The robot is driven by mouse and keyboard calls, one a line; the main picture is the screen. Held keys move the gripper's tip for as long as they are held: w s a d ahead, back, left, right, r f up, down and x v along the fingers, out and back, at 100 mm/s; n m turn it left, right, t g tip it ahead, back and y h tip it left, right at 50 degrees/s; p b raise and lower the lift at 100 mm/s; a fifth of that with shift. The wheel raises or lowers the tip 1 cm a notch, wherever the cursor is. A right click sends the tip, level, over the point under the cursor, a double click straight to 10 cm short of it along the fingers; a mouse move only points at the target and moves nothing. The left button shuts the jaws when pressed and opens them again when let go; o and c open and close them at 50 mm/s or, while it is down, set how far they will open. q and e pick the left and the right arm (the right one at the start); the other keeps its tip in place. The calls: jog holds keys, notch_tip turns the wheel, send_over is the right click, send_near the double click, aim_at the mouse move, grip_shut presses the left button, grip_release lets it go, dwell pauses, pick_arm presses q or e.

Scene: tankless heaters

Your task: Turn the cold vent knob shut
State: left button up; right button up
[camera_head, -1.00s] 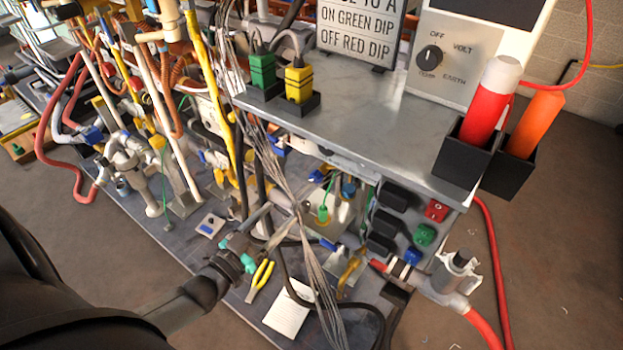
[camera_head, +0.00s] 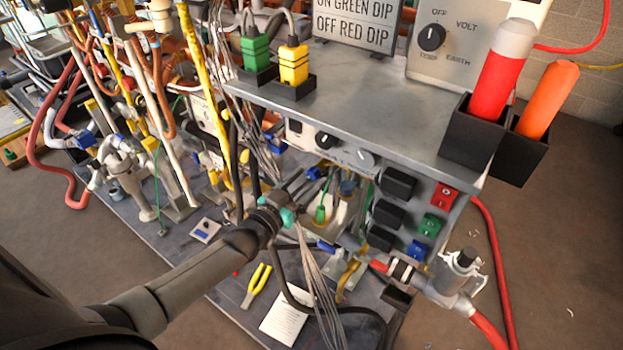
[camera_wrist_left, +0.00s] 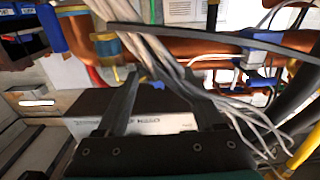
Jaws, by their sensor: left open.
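My left gripper (camera_head: 298,184) reaches in from the left, in front of the bench and below the grey metal shelf. In the left wrist view its two fingers (camera_wrist_left: 158,88) are apart with nothing gripped, and a pale labelled box shows between and beyond them. On the panel under the shelf, right of the gripper, are a black round knob (camera_head: 326,138) and a pale round knob (camera_head: 366,158). I cannot read which is the cold vent knob. The gripper appears apart from both. My right gripper is out of view.
A bundle of grey wires (camera_head: 312,262) hangs by the gripper and crosses the left wrist view (camera_wrist_left: 180,75). Black switches (camera_head: 398,183) and red, green and blue blocks (camera_head: 428,226) are at right. Yellow pliers (camera_head: 256,286) and a paper (camera_head: 286,318) lie on the lower shelf.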

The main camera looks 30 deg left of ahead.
pick_arm(q)
jog(key=shift+w+d+b, duration=0.15)
jog(key=shift+w+b, duration=0.15)
jog(key=shift+w, duration=0.65)
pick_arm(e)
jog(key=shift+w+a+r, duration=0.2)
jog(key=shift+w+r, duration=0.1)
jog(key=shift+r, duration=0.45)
pick_arm(q)
jog(key=shift+c, duration=0.4)
grip_shut()
